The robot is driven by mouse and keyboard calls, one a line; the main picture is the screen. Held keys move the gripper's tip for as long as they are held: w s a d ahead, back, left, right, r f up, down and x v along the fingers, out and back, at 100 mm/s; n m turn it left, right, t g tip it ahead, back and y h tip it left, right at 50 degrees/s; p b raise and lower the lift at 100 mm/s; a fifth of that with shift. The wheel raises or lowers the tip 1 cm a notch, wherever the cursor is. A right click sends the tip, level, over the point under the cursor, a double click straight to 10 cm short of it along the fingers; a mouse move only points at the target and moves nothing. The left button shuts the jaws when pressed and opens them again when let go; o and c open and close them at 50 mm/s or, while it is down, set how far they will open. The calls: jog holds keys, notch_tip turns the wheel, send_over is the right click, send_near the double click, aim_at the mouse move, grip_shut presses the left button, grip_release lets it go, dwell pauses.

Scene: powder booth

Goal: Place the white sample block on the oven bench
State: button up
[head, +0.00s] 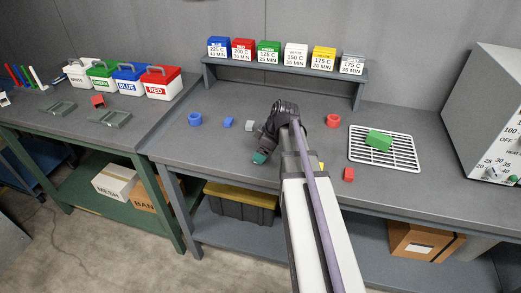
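A small whitish block (250,125), which looks like the white sample block, is on or just above the grey oven bench (225,150), right of a small blue block (228,122). My arm reaches over the bench from the front. My gripper (262,141) is at the arm's far end, just right of the whitish block. The dark wrist parts hide the fingers, so whether they are open or touch the block cannot be told. A dark teal piece (260,157) shows just below the gripper; what it is is unclear.
A green block (379,140) lies on a white wire rack (408,158). A shelf of labelled boxes (296,57) stands behind; the oven (490,115) is at right.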

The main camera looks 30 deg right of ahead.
jog(key=p+v, duration=0.8)
jog(key=v, duration=0.2)
jog(key=s+a+m+g+h, duration=0.1)
jog(key=s+a+m, duration=0.2)
jog(key=a, duration=0.3)
jog(key=s+a+m+g+h, duration=0.1)
jog(key=s+a+m, duration=0.2)
jog(key=a, duration=0.4)
jog(key=s+a+f+m+g+h, duration=0.1)
jog(key=s+a+m, duration=0.2)
jog(key=a, duration=0.4)
jog(key=shift+s, duration=0.15)
